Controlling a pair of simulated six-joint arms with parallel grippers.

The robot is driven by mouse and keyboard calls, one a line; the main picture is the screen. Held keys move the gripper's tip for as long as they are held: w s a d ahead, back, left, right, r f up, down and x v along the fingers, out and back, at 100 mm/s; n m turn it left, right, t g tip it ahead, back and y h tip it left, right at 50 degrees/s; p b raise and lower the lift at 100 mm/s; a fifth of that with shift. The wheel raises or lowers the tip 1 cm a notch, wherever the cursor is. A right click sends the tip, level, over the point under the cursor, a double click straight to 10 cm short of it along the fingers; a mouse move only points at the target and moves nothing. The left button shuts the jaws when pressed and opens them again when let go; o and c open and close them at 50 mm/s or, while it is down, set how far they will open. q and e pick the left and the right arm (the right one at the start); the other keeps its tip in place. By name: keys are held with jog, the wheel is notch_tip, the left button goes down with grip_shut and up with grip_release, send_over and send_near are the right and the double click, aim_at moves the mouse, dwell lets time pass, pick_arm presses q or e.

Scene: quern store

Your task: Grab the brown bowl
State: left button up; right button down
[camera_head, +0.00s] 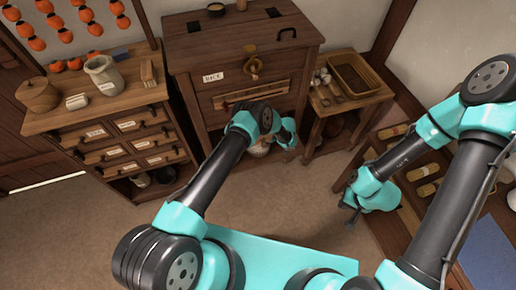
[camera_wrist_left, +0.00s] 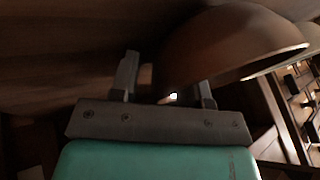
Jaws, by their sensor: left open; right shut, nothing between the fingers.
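The brown bowl (camera_wrist_left: 232,42) fills the upper right of the left wrist view, tilted in the picture, its rim toward the right. My left gripper (camera_wrist_left: 168,76) is open. The bowl's lower wall reaches down to its fingers and covers part of the right one. I cannot tell whether they touch. In the head view my left arm reaches to the low opening of the wooden rice chest (camera_head: 240,62), and its wrist hides most of what is there. My right gripper (camera_head: 350,212) is shut and empty above the floor at the right.
A drawer cabinet (camera_head: 120,140) with a jar (camera_head: 103,75) and a lidded basket (camera_head: 38,95) stands left of the chest. A small table (camera_head: 345,100) with a tray (camera_head: 355,72) stands right of it. A shelf with rolls (camera_head: 425,171) is beside my right arm. The middle floor is open.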

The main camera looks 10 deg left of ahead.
pick_arm(q)
jog(key=shift+c, duration=0.2)
grip_shut()
jog(key=shift+r, duration=0.1)
dwell(0.4)
jog(key=shift+r, duration=0.15)
jog(key=s+d, duration=0.5)
jog(key=s, duration=0.2)
jog(key=s+d, duration=0.4)
jog(key=s, duration=0.4)
jog(key=shift+d, duration=0.35)
jog(key=shift+s, duration=0.1)
